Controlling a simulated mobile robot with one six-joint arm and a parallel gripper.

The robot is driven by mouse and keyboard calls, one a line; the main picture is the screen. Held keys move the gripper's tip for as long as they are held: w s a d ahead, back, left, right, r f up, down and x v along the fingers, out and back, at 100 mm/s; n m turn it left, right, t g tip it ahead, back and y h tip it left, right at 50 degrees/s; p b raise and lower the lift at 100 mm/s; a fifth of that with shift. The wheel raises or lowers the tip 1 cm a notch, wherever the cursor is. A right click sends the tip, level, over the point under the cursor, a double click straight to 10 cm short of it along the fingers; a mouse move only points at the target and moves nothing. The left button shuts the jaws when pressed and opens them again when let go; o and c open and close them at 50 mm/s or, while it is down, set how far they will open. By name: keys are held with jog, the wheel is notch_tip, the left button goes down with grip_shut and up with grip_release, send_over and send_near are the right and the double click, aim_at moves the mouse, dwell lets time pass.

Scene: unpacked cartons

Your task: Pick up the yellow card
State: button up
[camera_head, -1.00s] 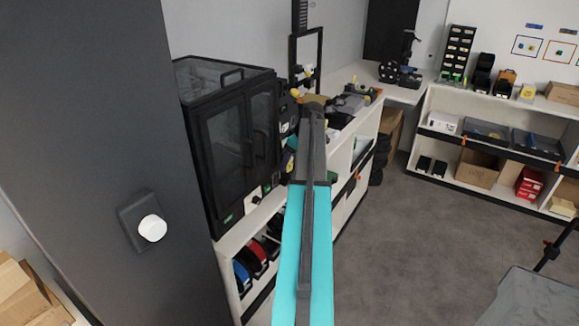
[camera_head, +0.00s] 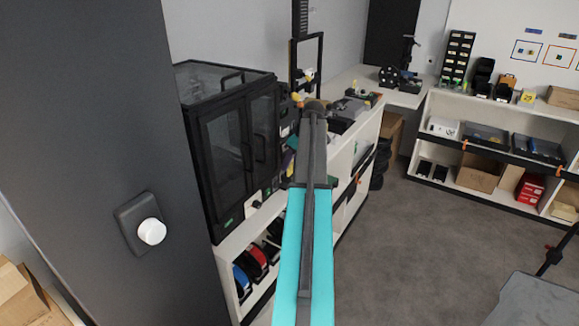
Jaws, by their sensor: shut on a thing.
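My arm reaches up the middle of the view, with a teal link in front and a dark link beyond it. My gripper's fingers are hidden behind these links, so I cannot see what is between them. I cannot tell whether the sliver is the yellow card. No whole yellow card is clearly visible.
A black glass-doored cabinet (camera_head: 232,145) stands on a white shelf unit left of my arm. Spools (camera_head: 256,256) lie below it. A cluttered bench (camera_head: 358,104) runs behind. White shelves (camera_head: 487,150) hold boxes at the right. The grey floor (camera_head: 420,245) between is mostly open.

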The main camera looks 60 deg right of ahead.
notch_tip(320, 180, up, 2)
jog(key=shift+b, duration=0.45)
jog(key=s+a+r+b, duration=0.1)
jog(key=s+a+b, duration=0.3)
jog(key=s+a, duration=0.6)
jog(key=shift+s+r, duration=0.25)
jog(key=shift+s, duration=0.95)
jog(key=shift+s, duration=0.2)
